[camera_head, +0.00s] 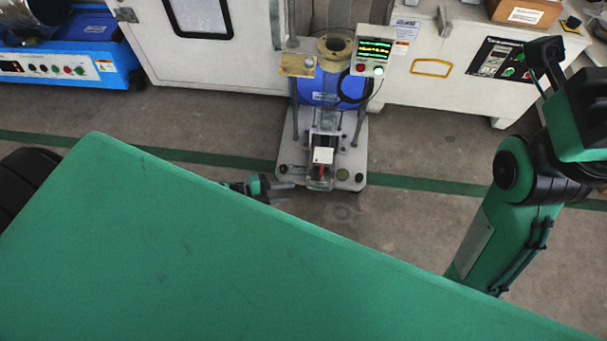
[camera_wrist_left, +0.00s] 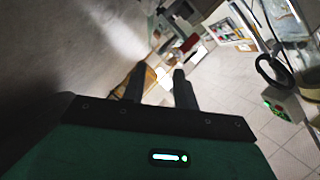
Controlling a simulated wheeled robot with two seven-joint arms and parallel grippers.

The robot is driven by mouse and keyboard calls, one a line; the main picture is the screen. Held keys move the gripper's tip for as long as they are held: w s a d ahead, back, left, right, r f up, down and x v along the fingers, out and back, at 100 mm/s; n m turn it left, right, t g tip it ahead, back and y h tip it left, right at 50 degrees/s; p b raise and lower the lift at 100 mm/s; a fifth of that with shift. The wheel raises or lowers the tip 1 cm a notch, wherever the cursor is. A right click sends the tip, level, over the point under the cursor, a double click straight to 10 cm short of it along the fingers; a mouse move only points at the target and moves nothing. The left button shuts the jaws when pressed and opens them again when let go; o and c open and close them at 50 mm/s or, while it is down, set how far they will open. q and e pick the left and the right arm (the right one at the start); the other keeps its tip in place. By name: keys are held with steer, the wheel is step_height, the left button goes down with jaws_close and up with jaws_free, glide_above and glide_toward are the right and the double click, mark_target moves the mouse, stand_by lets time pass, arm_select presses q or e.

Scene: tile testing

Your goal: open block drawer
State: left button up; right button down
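The tile-testing machine (camera_head: 355,140) stands on a grey base at the centre of the head view. Low on its front is a small pale, box-like part (camera_head: 322,156) with a red piece below it, which looks like the block drawer. I cannot tell whether it is open or shut. My left gripper (camera_head: 283,190) is just left of this part, over the floor by the base's front left corner, apparently apart from it. In the left wrist view its two dark fingers (camera_wrist_left: 158,88) are apart with nothing between them. My right gripper's fingers do not show.
A control box (camera_head: 372,52) with a lit display is mounted high on the machine. White cabinets (camera_head: 455,55) stand behind it, and a blue machine (camera_head: 62,66) is at the far left. The floor (camera_head: 420,225) in front is clear.

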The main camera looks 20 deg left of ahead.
arm_select(q)
steer(key=shift+p+v, duration=0.55)
steer(key=shift+v, duration=1.75)
